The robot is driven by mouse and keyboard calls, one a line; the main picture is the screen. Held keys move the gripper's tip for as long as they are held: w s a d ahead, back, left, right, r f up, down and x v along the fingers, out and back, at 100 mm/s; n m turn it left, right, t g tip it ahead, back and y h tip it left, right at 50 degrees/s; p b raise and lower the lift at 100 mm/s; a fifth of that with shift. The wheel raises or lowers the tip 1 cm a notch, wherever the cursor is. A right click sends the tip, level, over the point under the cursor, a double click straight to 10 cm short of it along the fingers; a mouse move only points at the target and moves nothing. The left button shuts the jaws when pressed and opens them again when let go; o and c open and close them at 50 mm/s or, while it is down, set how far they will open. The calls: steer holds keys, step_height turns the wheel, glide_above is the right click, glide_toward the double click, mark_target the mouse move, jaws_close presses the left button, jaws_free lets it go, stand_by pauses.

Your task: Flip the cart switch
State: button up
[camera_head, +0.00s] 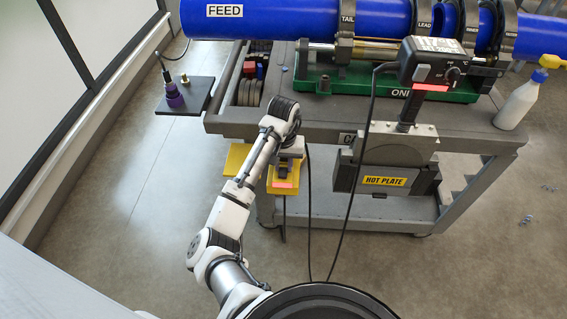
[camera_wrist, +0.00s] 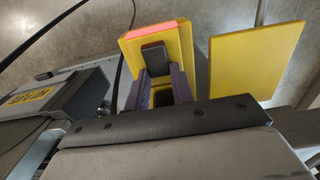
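The cart switch is a yellow box (camera_head: 283,186) hanging at the front edge of the cart, below my gripper (camera_head: 289,160). In the wrist view the yellow box (camera_wrist: 183,50) has a red strip along its far edge and a black rocker (camera_wrist: 155,58) on its face. A flat yellow flap (camera_wrist: 257,60) stands out to the right of the box; it also shows in the head view (camera_head: 236,160). My gripper (camera_wrist: 160,88) is close over the box, its purplish-grey fingers apart, one on each side of the rocker's near end. I cannot tell whether they touch it.
The hot plate (camera_head: 385,181) hangs on the cart front to the right, with a black cable running down beside the switch. The cart top (camera_head: 450,130) carries a control box (camera_head: 432,62), blue pipe and a white bottle (camera_head: 518,104). Floor at left is clear.

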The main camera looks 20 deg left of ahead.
steer(key=c, duration=0.4)
steer(key=shift+s+d+f+t+y+b, duration=0.1)
steer(key=shift+s+d+t+y+b, duration=0.1)
steer(key=shift+t+b, duration=0.4)
steer(key=shift+s+d+f+t+y+b, duration=0.1)
steer(key=shift+s+t+b, duration=0.05)
steer(key=shift+t+b, duration=0.45)
steer(key=shift+s+a+r+t+b, duration=0.15)
steer(key=shift+r+t+b, duration=0.25)
steer(key=shift+t+b, duration=0.2)
steer(key=o, duration=1)
steer(key=shift+r, duration=0.1)
